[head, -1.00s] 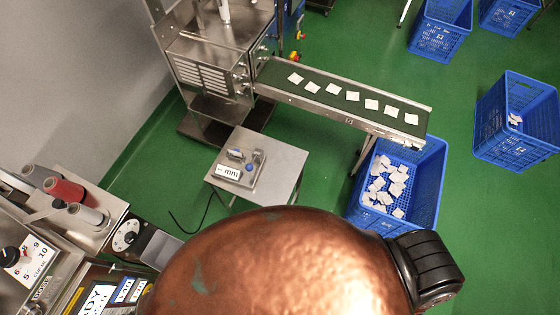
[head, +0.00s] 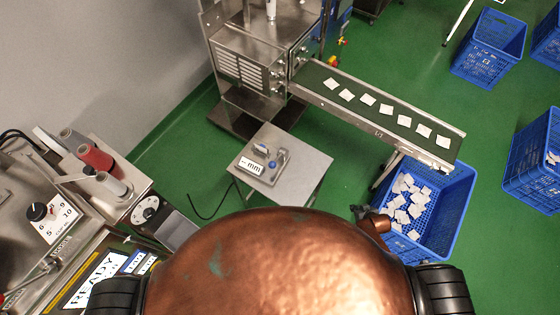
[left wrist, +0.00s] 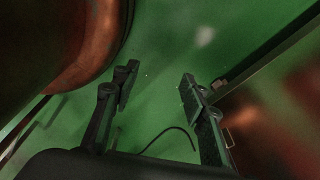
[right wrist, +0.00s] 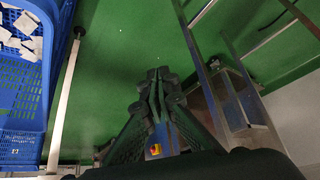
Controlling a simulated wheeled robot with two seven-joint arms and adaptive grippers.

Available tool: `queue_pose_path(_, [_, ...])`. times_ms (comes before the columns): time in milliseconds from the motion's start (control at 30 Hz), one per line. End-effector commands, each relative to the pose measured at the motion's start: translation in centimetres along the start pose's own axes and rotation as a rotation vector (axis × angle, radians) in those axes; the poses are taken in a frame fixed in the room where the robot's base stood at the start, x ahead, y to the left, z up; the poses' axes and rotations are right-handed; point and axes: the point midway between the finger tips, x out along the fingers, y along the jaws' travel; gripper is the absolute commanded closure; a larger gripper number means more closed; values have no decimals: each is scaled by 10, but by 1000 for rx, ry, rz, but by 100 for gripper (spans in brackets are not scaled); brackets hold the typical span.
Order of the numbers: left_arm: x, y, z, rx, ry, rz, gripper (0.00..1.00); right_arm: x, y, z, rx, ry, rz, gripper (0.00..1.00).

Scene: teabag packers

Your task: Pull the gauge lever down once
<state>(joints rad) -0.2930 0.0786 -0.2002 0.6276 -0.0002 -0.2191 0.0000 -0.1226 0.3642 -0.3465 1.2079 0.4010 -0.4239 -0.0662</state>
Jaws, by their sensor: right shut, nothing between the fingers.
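The gauge (head: 262,162) sits on a small steel table (head: 305,172) ahead of me in the head view. It has a white "mm" display and small blue parts; its lever is too small to make out clearly. My right gripper (head: 359,211) shows small and dark in the head view, right of the small table and beside a blue crate, apart from the gauge. In the right wrist view the right gripper (right wrist: 158,76) is shut and empty. My left gripper (left wrist: 158,82) is open and empty over green floor in the left wrist view; it is hidden in the head view.
A conveyor (head: 385,112) with several white teabags slopes past the table from a steel machine (head: 250,65). A blue crate (head: 455,215) of teabags stands below its end. A control panel with spools (head: 95,158) stands at left. Green floor is open around the table.

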Motion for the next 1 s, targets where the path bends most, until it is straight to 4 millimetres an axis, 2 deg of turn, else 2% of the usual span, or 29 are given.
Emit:
queue_pose_path(33, [-2, -1, -6, 1, 7, -1, 60, -14, -4, -66, -35, 73, -39, 100])
queue_pose_path(67, [-2, -1, -8, 2, 9, -1, 60, -23, -11, -101, -53, 111, -68, 100])
queue_pose_path(100, [-3, -1, -8, 2, 10, -1, 60, -39, -24, -144, -79, 156, -112, 100])
queue_pose_path(167, [-4, -1, -7, 2, 8, -1, 60, -66, -50, -202, -127, 215, -186, 100])
queue_pose_path(200, [-5, -1, -5, 1, 5, -1, 60, -88, -70, -234, -162, 249, -239, 100])
queue_pose_path(267, [-7, -1, -1, 1, 0, -1, 60, -121, -103, -273, -219, 287, -320, 100])
queue_pose_path(300, [-8, -1, 3, 0, -5, -1, 60, -145, -126, -292, -259, 306, -374, 100])
queue_pose_path(333, [-8, 0, 6, -1, -8, -1, 60, -162, -143, -303, -288, 317, -412, 100])
queue_pose_path(400, [-9, 0, 11, -2, -15, 0, 60, -199, -179, -319, -352, 333, -495, 100])
queue_pose_path(500, [-10, 0, 17, -3, -22, -1, 60, -242, -218, -326, -429, 339, -589, 100])
queue_pose_path(600, [-11, -1, 18, -3, -24, -1, 60, -269, -242, -325, -479, 337, -647, 100])
queue_pose_path(733, [-11, -1, 16, -3, -22, -1, 60, -283, -254, -322, -504, 333, -679, 100])
queue_pose_path(1000, [-11, -2, 7, -1, -11, -2, 60, -284, -255, -323, -503, 335, -680, 100])
